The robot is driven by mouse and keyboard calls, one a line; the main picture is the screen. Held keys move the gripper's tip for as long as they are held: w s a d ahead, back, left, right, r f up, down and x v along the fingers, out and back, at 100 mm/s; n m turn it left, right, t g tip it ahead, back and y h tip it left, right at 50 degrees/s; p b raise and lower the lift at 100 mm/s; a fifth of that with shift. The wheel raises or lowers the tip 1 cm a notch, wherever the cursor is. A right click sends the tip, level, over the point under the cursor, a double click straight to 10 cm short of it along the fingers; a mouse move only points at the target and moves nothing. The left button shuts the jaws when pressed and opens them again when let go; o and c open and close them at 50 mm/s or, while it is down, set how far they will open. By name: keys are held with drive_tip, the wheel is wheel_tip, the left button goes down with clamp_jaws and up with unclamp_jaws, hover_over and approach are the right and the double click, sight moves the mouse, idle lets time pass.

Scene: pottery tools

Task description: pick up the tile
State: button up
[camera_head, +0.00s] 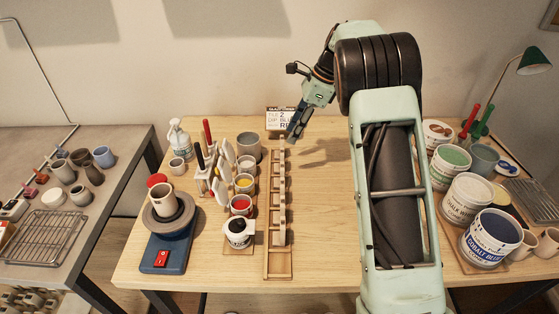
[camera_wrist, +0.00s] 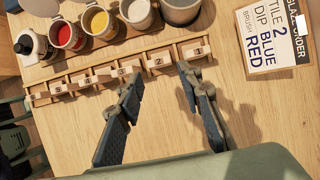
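Small pale tiles with numbers stand in a long narrow wooden rack (camera_head: 278,262), which also shows in the wrist view (camera_wrist: 101,81). The tile marked 2 (camera_wrist: 157,62) lies just beyond my fingertips, between their lines. The tile marked 1 (camera_wrist: 198,51) is to its right, past the right finger. My gripper (camera_wrist: 160,75) is open and empty, its two dark fingers apart. In the head view my gripper (camera_head: 294,133) hangs at the far end of the rack. I cannot tell its exact height above the rack there.
A card (camera_wrist: 275,38) reads tile 2, dip blue, brush red. Glaze cups, including a red one (camera_head: 241,204) and a yellow one (camera_head: 244,183), line the rack's left side. Paint tubs, including cobalt blue (camera_head: 491,238), stand at right. The wood right of the rack is clear.

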sight(282, 151)
drive_tip(key=p+x, duration=0.1)
drive_tip(key=x, duration=0.8)
drive_tip(key=shift+s+f, duration=0.1)
drive_tip(key=shift+f, duration=0.25)
drive_tip(key=c, duration=0.8)
drive_tip(key=shift+c, duration=0.2)
